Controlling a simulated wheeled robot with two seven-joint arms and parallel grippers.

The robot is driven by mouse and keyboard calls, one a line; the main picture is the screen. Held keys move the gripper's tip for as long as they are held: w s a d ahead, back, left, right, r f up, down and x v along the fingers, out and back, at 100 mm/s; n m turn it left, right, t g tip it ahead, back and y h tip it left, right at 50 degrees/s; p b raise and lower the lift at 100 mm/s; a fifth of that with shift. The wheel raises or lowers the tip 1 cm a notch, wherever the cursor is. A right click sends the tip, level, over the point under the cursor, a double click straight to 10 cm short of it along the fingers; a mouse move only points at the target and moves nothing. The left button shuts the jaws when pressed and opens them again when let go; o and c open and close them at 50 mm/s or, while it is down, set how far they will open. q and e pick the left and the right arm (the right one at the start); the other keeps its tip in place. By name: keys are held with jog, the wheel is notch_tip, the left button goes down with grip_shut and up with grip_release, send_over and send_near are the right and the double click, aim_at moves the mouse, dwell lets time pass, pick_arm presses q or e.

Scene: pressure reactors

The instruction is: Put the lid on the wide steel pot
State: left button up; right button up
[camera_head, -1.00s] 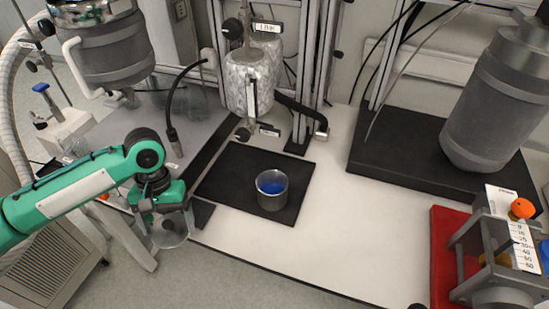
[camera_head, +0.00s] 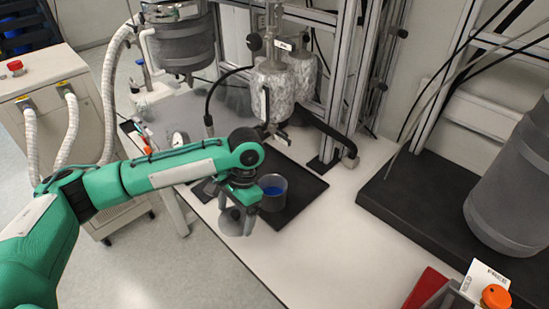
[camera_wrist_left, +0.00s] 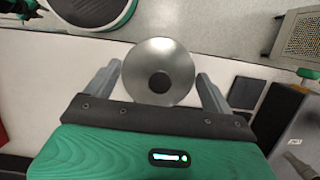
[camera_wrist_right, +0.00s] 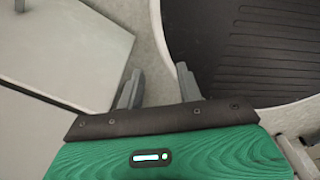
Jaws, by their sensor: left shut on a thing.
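The wide steel pot (camera_head: 272,203) stands upright on a black mat (camera_head: 306,196) and has something blue inside. Its top is uncovered. My left gripper (camera_head: 236,216) is just left of and in front of the pot, over the table's front edge. It is shut on the lid (camera_wrist_left: 176,58), a round steel disc with a dark knob, held between the fingers (camera_wrist_left: 158,82). In the head view the lid (camera_head: 234,226) is partly hidden by the fingers. My right gripper (camera_wrist_right: 158,85) shows only in its wrist view, with its fingers apart and nothing between them.
Silvery foil-wrapped vessels (camera_head: 270,92) hang behind the mat on a metal frame (camera_head: 345,90). A large grey vessel (camera_head: 515,190) stands on a black slab (camera_head: 425,205) at right. The white tabletop (camera_head: 335,225) between mat and slab is clear.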

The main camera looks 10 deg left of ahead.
pick_arm(q)
jog(key=w+m, duration=0.1)
jog(key=m, duration=0.1)
jog(key=shift+w+d+r+m+t+p, duration=0.2)
jog(key=shift+w+m+t+p, duration=0.1)
jog(key=shift+w+m, duration=0.1)
jog(key=w+d+m+t+p, duration=0.1)
jog(key=w+m, duration=0.3)
jog(key=m, duration=0.3)
jog(key=w+d+r+m+t+p, duration=0.1)
jog(key=w+m+t+p, duration=0.1)
jog(key=m, duration=0.5)
jog(key=w+d+r+m+t+p, duration=0.1)
jog(key=w+d+m+t+p, duration=0.1)
jog(key=w+m, duration=0.3)
jog(key=shift+w+m, duration=0.3)
jog(key=shift+m, duration=0.7)
jog(key=w+m+h, duration=0.1)
jog(key=m, duration=0.1)
jog(key=w+m+p, duration=0.1)
jog(key=m, duration=0.2)
jog(key=w+d+m+h, duration=0.1)
jog(key=w+m, duration=0.1)
jog(key=m, duration=0.1)
jog(key=shift+d+r+h, duration=0.1)
jog(key=shift+r+h, duration=0.15)
jog(key=shift+h, duration=0.05)
pick_arm(e)
notch_tip(320, 180, up, 7)
jog(key=shift+r, duration=0.15)
